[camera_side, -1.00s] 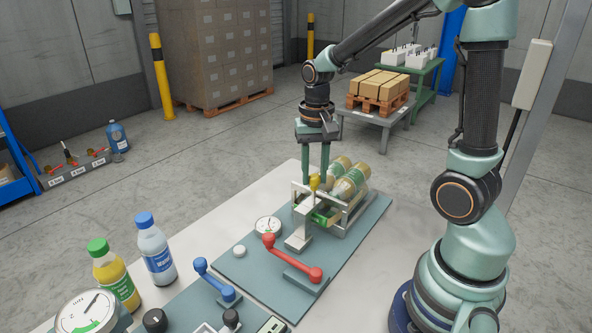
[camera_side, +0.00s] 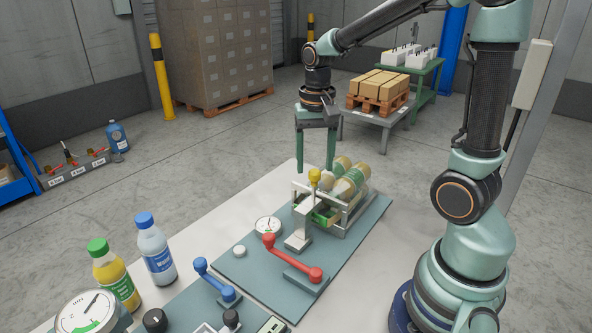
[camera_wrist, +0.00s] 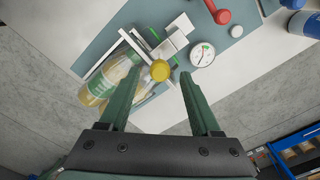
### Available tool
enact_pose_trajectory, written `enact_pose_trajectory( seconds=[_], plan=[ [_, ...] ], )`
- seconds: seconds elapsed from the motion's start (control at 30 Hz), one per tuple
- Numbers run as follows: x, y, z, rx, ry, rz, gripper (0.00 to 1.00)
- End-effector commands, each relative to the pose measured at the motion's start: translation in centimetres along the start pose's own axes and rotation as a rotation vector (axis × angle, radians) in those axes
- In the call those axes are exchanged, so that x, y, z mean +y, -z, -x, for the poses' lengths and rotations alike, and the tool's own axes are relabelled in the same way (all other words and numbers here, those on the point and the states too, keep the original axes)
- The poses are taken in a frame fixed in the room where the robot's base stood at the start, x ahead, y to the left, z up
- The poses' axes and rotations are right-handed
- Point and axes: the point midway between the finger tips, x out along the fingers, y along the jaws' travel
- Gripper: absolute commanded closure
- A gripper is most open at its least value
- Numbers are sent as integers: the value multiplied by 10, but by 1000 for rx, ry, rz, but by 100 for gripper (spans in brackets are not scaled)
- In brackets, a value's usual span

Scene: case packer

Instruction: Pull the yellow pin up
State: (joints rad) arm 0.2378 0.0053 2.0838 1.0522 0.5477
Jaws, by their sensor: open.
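The yellow pin (camera_side: 315,175) stands upright on top of a pale post (camera_side: 300,225) beside a metal rack. In the wrist view the round yellow pin head (camera_wrist: 160,71) sits between and beyond my two green fingers. My gripper (camera_side: 315,168) is open and empty, its fingers pointing down above and behind the pin. In the wrist view my gripper (camera_wrist: 152,78) shows its fingers wide apart. I cannot tell whether either finger touches the pin.
The rack (camera_side: 355,212) holds bottles (camera_side: 353,182) right beside the pin. A red lever (camera_side: 292,258), a gauge (camera_side: 268,226) and a blue lever (camera_side: 215,279) stand nearer. Two upright bottles stand at left. The pale table top beyond the panel is clear.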

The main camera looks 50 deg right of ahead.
Motion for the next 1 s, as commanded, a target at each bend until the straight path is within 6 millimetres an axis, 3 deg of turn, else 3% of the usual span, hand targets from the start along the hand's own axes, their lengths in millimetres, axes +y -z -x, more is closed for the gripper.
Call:
enact_pose_trajectory(
  seconds=[0.3, 0.5, 0.7, 1.0],
  plan=[
    [0, 1, 64, 7, 4, 0, 36],
    [0, 1, 95, 4, 2, 0, 36],
    [0, 0, 108, 3, 2, 0, 36],
    [0, 0, 108, 2, 1, 1, 36]
  ],
)
